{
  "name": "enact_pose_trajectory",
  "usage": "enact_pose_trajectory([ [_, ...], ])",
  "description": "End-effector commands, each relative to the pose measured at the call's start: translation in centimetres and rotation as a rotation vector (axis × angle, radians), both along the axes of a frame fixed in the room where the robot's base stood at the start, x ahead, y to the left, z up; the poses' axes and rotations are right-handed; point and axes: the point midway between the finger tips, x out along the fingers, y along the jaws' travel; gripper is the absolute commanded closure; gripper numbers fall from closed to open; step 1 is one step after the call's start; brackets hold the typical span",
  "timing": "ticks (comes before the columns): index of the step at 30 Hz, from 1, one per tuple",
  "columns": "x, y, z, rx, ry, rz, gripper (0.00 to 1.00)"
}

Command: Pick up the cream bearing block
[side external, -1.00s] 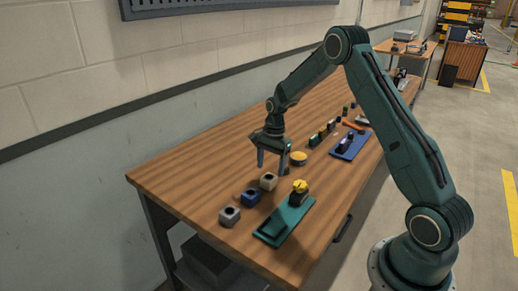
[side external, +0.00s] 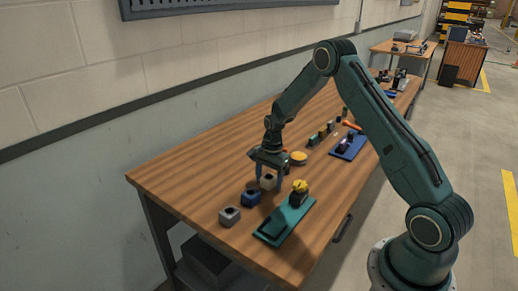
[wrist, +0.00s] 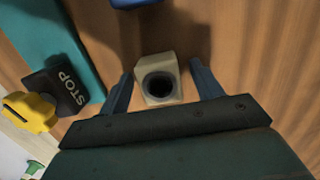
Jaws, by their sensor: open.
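The cream bearing block (side external: 267,181) stands on the wooden bench, with a dark round bore in its top. In the wrist view the cream bearing block (wrist: 158,79) sits between the two fingers of my gripper (wrist: 160,82). One finger is on each side, with a visible gap at the right; the left finger is very close to the block. In the side view my gripper (side external: 270,178) is open and low over the bench, its fingers pointing down around the block.
A blue block (side external: 251,196) and a grey block (side external: 229,215) stand in a row nearer the front. A teal plate (side external: 284,220) carries a black STOP box with a yellow knob (side external: 299,186). A yellow round part (side external: 298,158) lies behind. The bench's left side is clear.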

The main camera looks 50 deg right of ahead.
Motion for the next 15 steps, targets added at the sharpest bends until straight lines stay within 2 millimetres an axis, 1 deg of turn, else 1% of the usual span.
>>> enact_pose_trajectory([
  [10, 0.01, 0.00, 0.04, 0.000, 0.000, 0.000, 0.35],
  [11, 0.00, 0.00, 0.04, 0.000, 0.000, 0.000, 0.36],
  [15, 0.01, -0.01, 0.05, 0.000, 0.000, 0.000, 0.64],
])
